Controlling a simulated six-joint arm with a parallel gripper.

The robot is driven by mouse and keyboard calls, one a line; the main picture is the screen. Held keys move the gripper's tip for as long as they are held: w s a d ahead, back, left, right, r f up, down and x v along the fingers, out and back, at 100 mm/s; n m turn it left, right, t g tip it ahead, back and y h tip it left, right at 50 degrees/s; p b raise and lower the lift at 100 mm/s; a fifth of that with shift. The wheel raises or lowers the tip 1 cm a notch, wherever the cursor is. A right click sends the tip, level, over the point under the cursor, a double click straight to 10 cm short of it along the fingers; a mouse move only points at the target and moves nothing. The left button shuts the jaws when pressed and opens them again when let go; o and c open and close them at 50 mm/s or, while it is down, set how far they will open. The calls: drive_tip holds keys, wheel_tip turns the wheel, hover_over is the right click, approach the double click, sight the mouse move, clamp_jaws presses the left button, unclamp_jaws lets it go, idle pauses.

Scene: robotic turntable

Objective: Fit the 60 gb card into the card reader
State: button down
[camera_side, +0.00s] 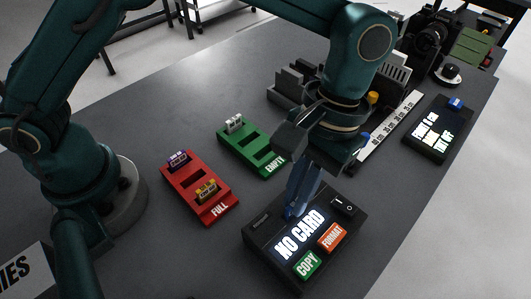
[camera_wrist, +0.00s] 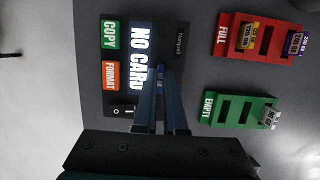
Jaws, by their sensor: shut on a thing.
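The black card reader (camera_side: 260,240) lies on the table, its screen reading NO CARD; it also shows in the wrist view (camera_wrist: 176,78). My gripper (camera_side: 290,211) has its narrow blue fingers down over the reader, by the upper edge of the screen. In the wrist view my gripper's fingertips (camera_wrist: 160,68) meet over the reader next to the screen. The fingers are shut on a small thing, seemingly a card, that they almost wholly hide. I cannot read its label or tell whether it touches the slot. No card I can see is identifiable as the 60 gb one.
A red FULL tray (camera_side: 217,211) holds a purple card (camera_side: 179,161) and a yellow card (camera_side: 206,191), with an empty slot between. A green EMPTY tray (camera_side: 249,147) holds a pale card (camera_side: 235,124). A ruler (camera_side: 391,125) and another screened device (camera_side: 438,128) lie at the right.

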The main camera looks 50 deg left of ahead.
drive_tip(key=shift+f, duration=0.25)
drive_tip(key=c, duration=1.4)
unclamp_jaws()
drive_tip(key=o, duration=0.5)
drive_tip(key=shift+v, duration=2.55)
